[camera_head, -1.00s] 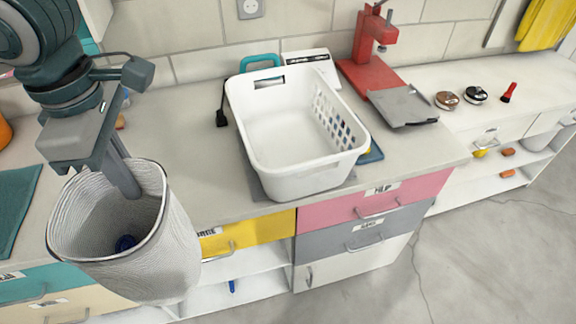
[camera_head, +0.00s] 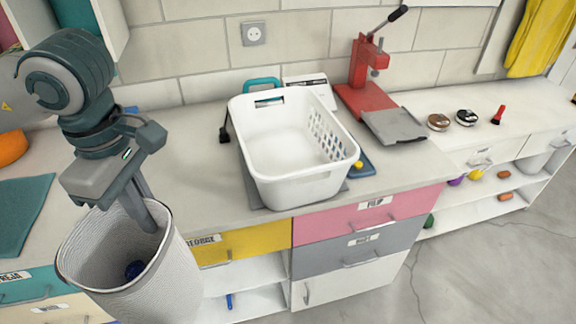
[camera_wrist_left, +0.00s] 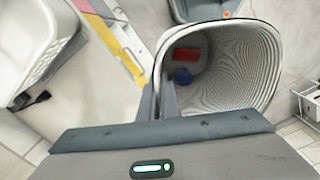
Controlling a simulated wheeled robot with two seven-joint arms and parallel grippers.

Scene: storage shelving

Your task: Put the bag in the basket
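The bag (camera_head: 185,275) is a tall, ribbed, whitish-grey open-topped sack at the lower left, held upright with a slight tilt in front of the counter. A blue item lies inside it. My left gripper (camera_head: 148,222) is shut on the bag's rim, one finger inside and one outside. The wrist view shows the bag's mouth (camera_wrist_left: 262,75) with blue and red things in it. The basket (camera_head: 300,188) is a white plastic laundry basket on the counter, right of the bag, and looks empty; its corner also shows in the wrist view (camera_wrist_left: 40,65). My right gripper is out of view.
A red press (camera_head: 362,85) and a grey tray (camera_head: 395,125) stand right of the basket. A teal mat (camera_head: 25,210) lies on the left counter. Pink, grey and yellow drawers (camera_head: 240,243) front the counter. Counter space between bag and basket is clear.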

